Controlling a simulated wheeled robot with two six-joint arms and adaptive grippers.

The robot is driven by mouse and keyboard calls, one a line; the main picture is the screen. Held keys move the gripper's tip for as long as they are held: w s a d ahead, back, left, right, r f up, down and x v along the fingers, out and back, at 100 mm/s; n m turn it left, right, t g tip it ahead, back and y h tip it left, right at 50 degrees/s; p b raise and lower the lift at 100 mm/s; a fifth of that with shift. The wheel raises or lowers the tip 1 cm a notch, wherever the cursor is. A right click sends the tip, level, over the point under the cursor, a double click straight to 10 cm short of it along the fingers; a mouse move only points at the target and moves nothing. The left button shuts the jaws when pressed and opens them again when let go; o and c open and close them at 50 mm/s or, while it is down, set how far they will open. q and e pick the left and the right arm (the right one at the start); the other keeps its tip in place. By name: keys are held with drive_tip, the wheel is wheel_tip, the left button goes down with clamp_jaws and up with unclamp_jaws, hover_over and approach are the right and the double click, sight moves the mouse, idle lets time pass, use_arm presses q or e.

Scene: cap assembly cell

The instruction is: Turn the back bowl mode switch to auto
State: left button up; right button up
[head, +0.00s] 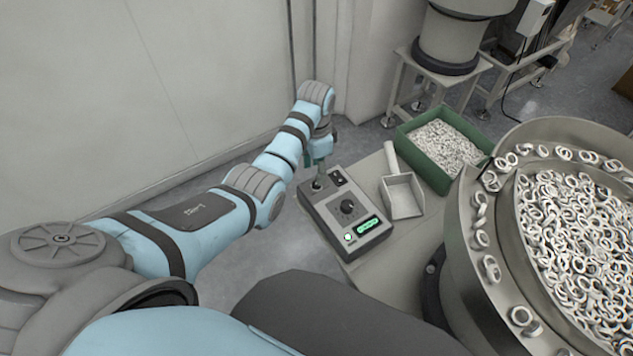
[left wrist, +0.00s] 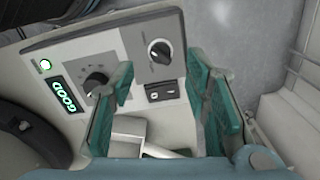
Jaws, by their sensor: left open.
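The grey control box (head: 322,211) stands on the bench, with a small black selector switch (head: 318,186) at its far end, taken as the mode switch. In the left wrist view this switch (left wrist: 159,51) has a round black knob with a pale mark; its labels are too small to read. My left gripper (head: 321,163) is above that end of the box, pointing down. In the left wrist view its teal fingers (left wrist: 160,75) are open and empty, and the switch shows between and just beyond their tips, apparently untouched. My right gripper is not in view.
The box also has a larger dial (head: 347,207), a rocker switch (head: 338,177), a lit green display (head: 367,225) and a lit button (head: 350,237). A scoop (head: 402,195), a green bin (head: 417,152) and a large ring-filled bowl (head: 455,235) stand to the right. A wall is behind.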

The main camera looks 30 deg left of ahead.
use_arm(q)
wheel_tip(320, 180, down, 6)
drive_tip(key=shift+w+r+b, duration=0.1)
drive_tip(key=shift+r+b, duration=0.1)
drive_tip(key=shift+b, duration=0.55)
clamp_jaws()
drive_tip(key=shift+r, duration=0.1)
